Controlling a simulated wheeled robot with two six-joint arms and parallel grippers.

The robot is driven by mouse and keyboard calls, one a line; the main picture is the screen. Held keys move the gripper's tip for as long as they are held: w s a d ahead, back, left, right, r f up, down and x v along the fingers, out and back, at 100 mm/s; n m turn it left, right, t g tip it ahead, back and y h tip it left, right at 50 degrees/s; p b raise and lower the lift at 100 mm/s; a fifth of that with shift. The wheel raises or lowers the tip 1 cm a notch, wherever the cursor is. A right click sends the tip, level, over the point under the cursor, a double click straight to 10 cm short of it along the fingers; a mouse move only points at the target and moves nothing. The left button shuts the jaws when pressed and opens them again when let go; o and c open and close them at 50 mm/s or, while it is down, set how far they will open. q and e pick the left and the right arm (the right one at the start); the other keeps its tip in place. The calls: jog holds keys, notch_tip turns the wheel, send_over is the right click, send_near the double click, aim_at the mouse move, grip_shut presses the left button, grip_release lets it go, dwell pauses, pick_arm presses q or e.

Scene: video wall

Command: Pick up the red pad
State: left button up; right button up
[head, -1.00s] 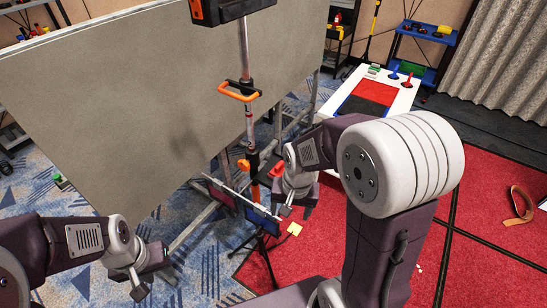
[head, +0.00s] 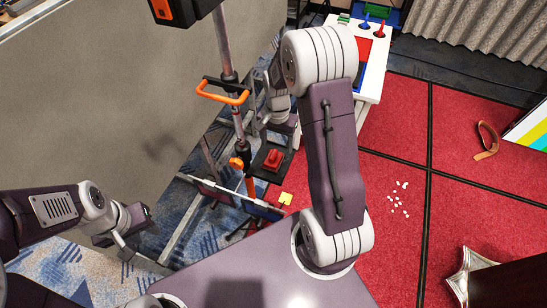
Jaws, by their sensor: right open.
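A small red block-like pad (head: 273,159) lies on a dark square plate (head: 268,175) near the centre of the head view, beside the metal pole. A flat red panel (head: 366,47) also shows on the white table at the top; I cannot tell for certain which of the two is the task's pad. My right gripper (head: 263,124) is open, above and slightly left of the small red block and apart from it in the picture. Part of it is hidden by its wrist. My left gripper (head: 122,250) is at lower left, far from both red things; its jaws are too unclear to judge.
A metal pole with an orange handle (head: 222,97) stands close left of my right gripper. A large grey board (head: 110,100) fills the left. The white table (head: 372,88) stands behind. A yellow square (head: 286,198) is near the plate. Red floor at right is mostly open.

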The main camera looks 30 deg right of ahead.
aim_at(273, 154)
jog(key=f, duration=0.1)
jog(key=w+f, duration=0.1)
jog(key=f, duration=0.2)
jog(key=shift+w+a+p, duration=0.15)
jog(key=shift+w+p, duration=0.1)
jog(key=shift+p, duration=0.05)
jog(key=shift+s+f, duration=0.1)
jog(key=shift+f, duration=0.2)
jog(key=f, duration=0.2)
jog(key=f+p, duration=0.1)
jog(key=shift+a+f, duration=0.2)
jog(key=shift+f, duration=0.2)
jog(key=shift+w+f, duration=0.25)
jog(key=shift+f, duration=0.1)
jog(key=shift+s+r, duration=0.1)
jog(key=shift+s, duration=0.05)
jog(key=c, duration=1.4)
pick_arm(q)
jog(key=shift+w+r, duration=0.3)
jog(key=shift+r, duration=0.2)
jog(key=shift+w+r, duration=0.25)
jog(key=shift+r, duration=0.2)
pick_arm(e)
jog(key=shift+c, duration=0.2)
